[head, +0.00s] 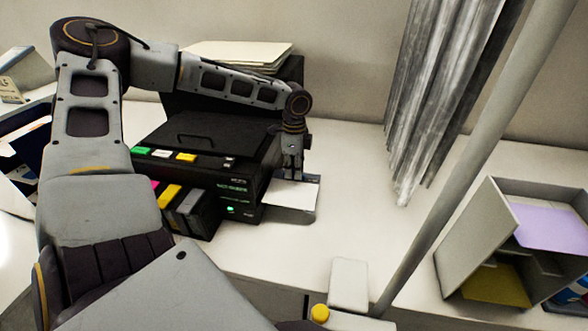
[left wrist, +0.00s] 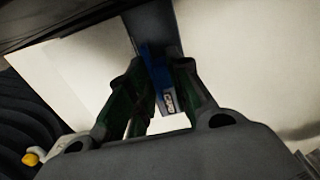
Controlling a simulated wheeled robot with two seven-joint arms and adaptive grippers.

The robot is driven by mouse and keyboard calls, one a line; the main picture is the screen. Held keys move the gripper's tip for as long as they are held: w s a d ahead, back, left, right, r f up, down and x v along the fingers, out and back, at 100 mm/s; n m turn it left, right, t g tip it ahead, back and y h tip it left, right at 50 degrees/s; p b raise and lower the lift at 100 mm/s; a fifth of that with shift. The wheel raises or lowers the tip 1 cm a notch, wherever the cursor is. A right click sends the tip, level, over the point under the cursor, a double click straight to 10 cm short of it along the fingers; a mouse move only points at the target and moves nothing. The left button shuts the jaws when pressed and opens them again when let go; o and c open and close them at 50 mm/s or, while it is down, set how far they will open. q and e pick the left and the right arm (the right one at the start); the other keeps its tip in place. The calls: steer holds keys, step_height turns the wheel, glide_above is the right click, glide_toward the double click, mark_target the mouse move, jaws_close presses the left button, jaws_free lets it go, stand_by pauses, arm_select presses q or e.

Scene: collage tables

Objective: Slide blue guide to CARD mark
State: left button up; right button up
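The blue guide (left wrist: 155,66) shows in the left wrist view between the two fingers of my left gripper (left wrist: 162,70). A small pale label with dark lettering (left wrist: 168,103), apparently CARD, lies beside the guide's near end. The fingertips flank the guide closely on both sides and appear shut on it. In the head view my left gripper (head: 292,175) points down over the white sheet (head: 291,195) on the grey tray (head: 290,215) at the right side of the black printer (head: 215,140). The guide is hidden there by the gripper. My right gripper is not in view.
Paper (head: 235,52) is stacked in the printer's rear feeder. Several coloured cartridges (head: 170,195) stand at its front left. A grey shelf unit (head: 470,240) stands at the right, behind a slanted pole (head: 470,145). The table (head: 350,200) right of the tray is clear.

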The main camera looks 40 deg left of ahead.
arm_select(q)
steer(key=shift+o, duration=1.1)
steer(key=shift+s, duration=0.1)
steer(key=shift+o, duration=0.2)
steer(key=shift+d, duration=0.1)
steer(key=shift+s, duration=0.1)
steer(key=shift+r, duration=0.45)
step_height(320, 180, up, 11)
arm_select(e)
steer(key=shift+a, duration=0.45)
arm_select(q)
steer(key=shift+r, duration=0.1)
